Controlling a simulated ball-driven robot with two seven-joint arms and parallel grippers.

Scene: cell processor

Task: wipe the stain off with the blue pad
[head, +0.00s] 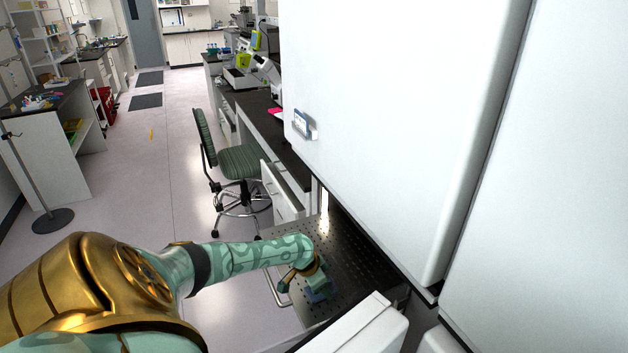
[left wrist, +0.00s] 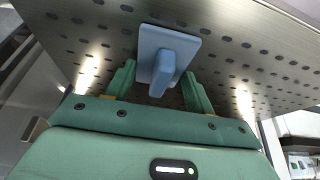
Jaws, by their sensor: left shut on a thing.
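The blue pad (left wrist: 170,42) is a flat light-blue plate with a block handle. In the left wrist view it lies flat against a perforated metal surface (left wrist: 235,22), with the handle towards my gripper. My left gripper (left wrist: 160,84) is shut on the pad's handle, its green fingers on either side. In the head view my left gripper (head: 305,284) is low over the perforated surface (head: 350,262), with the pad mostly hidden around it. No stain can be made out in either view. My right gripper is not in view.
A large white cabinet (head: 385,120) stands close on the right and overhangs the perforated surface. A white panel (head: 360,328) is at the near edge. A green chair (head: 238,160) and a dark-topped bench (head: 265,125) stand beyond.

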